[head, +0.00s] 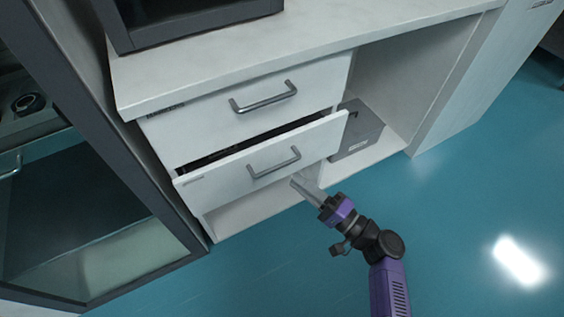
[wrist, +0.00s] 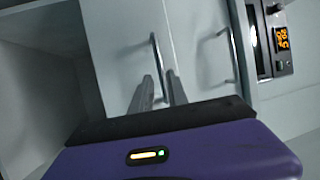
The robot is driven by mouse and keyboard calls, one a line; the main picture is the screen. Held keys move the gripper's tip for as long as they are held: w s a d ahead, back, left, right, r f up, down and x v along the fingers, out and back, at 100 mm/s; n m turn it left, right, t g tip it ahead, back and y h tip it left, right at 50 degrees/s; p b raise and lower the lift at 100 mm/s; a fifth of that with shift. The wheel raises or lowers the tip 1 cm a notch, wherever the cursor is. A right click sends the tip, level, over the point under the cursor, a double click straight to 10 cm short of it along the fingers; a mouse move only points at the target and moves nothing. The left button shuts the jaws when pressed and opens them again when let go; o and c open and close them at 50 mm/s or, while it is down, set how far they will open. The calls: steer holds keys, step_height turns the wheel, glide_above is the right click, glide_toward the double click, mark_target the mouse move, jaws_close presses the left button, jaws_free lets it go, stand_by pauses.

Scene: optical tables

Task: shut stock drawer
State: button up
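The lower drawer (head: 222,178) of the white cabinet stands partly open, with a dark gap above its front. Its grey bar handle (head: 274,162) is on the front panel; in the wrist view the handle (wrist: 157,62) shows just beyond and between the fingertips. My gripper (head: 297,182) is below and slightly right of this handle, close to the drawer front. In the wrist view its two fingers (wrist: 161,88) are apart with a gap between them. I cannot tell whether they touch the drawer. The drawer's contents are mostly hidden.
The upper drawer (head: 250,100) is closed. A grey box (head: 358,133) sits in the open bay to the right. A dark-framed glass cabinet (head: 100,220) stands at left. A device with an orange display (wrist: 283,38) shows in the wrist view. The blue floor (head: 470,220) at right is clear.

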mark_target(278, 167)
steer(key=x, duration=0.7)
steer(key=shift+w+a+r+b, duration=0.1)
steer(key=shift+w+a+b, duration=0.1)
steer(key=shift+b, duration=0.2)
steer(key=shift+c, duration=0.4)
jaws_close()
stand_by(0.6)
